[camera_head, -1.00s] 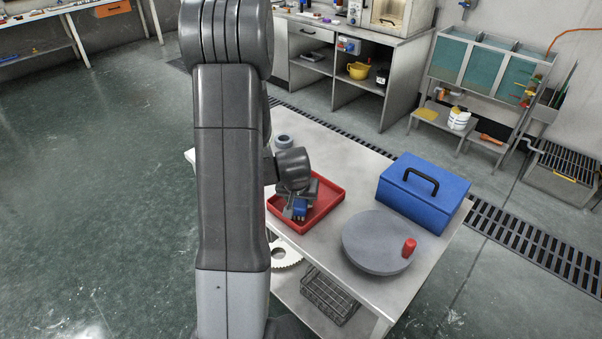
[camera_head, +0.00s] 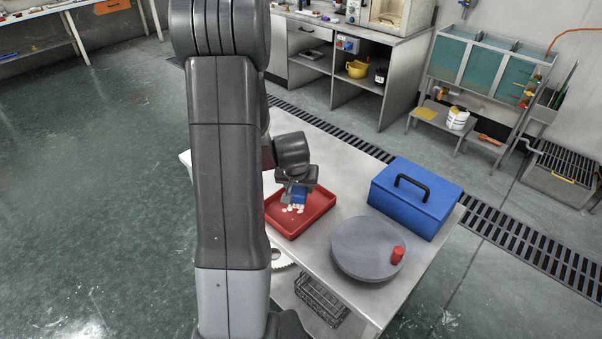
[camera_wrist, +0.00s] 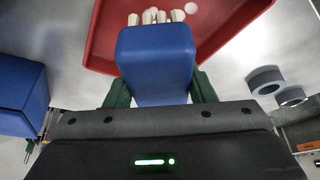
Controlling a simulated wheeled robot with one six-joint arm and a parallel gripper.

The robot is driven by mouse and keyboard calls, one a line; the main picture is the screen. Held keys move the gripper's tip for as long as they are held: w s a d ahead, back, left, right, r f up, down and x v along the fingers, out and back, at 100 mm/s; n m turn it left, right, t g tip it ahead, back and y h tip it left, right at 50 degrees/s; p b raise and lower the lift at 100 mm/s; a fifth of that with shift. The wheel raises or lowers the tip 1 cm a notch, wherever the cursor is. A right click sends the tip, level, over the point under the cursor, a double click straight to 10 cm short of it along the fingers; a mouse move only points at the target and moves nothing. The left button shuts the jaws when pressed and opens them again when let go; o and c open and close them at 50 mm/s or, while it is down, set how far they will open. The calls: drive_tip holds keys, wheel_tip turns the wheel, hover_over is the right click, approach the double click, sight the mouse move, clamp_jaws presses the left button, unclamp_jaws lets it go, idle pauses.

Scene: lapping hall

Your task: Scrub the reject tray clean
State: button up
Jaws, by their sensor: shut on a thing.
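The red reject tray (camera_head: 318,212) lies flat on the grey table, partly hidden by my arm in the head view. Its red floor and rim also show in the wrist view (camera_wrist: 100,35). My gripper (camera_head: 298,184) is over the tray's far part, shut on a blue scrubbing brush (camera_head: 300,196). In the wrist view the blue brush body (camera_wrist: 155,60) sits between the two dark green fingers, with white bristle tufts at its far end. Pale spots show on the tray floor near the bristles. Whether the bristles touch the tray is unclear.
A round grey plate (camera_head: 360,250) with a red cylinder (camera_head: 397,255) and a blue case (camera_head: 415,200) stand on the table right of the tray. Grey rings (camera_wrist: 267,80) lie beside the tray in the wrist view. A wire basket (camera_head: 320,300) is below.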

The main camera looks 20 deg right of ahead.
drive_tip(key=shift+r+p, duration=0.85)
drive_tip(key=shift+r, duration=1)
